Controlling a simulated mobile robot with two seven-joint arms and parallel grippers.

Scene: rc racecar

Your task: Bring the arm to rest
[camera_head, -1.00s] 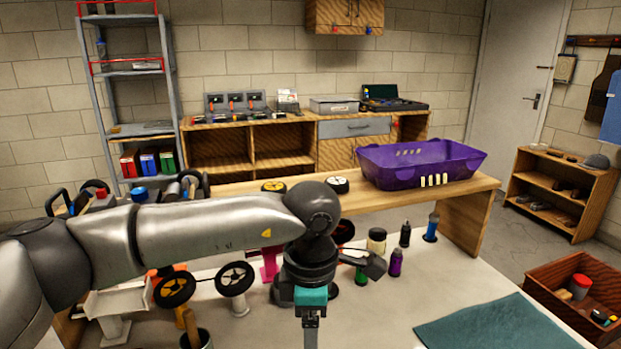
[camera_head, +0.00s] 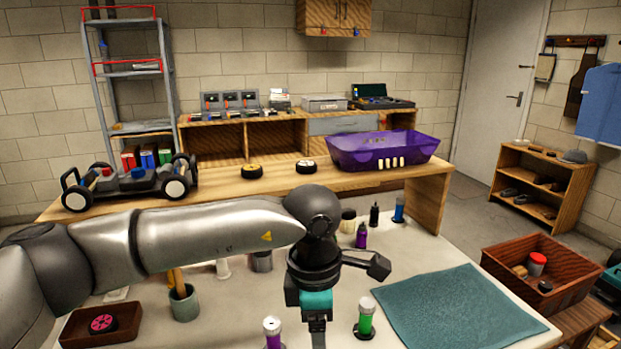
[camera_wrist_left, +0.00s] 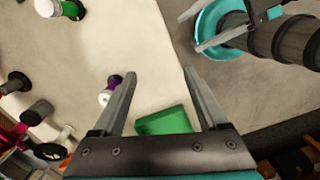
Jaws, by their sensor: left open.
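My left arm crosses the head view from the left. Its gripper (camera_head: 316,328) points down over the white table (camera_head: 215,325), its tips cut off by the lower edge. In the left wrist view, the fingers (camera_wrist_left: 160,80) stand wide apart with nothing held between them. A green block-like shape (camera_wrist_left: 165,120) shows below and between them; its exact place is unclear. At the top right of that view, what looks like my right gripper (camera_wrist_left: 190,32) has two grey fingers apart and empty, near a teal ring and dark column, apparently my own body. The right gripper is not in the head view.
A teal mat (camera_head: 455,310) lies to the right. A car chassis (camera_head: 130,186) and purple bin (camera_head: 381,150) sit on the bench behind. A red-brown tray (camera_head: 80,328) is front left.

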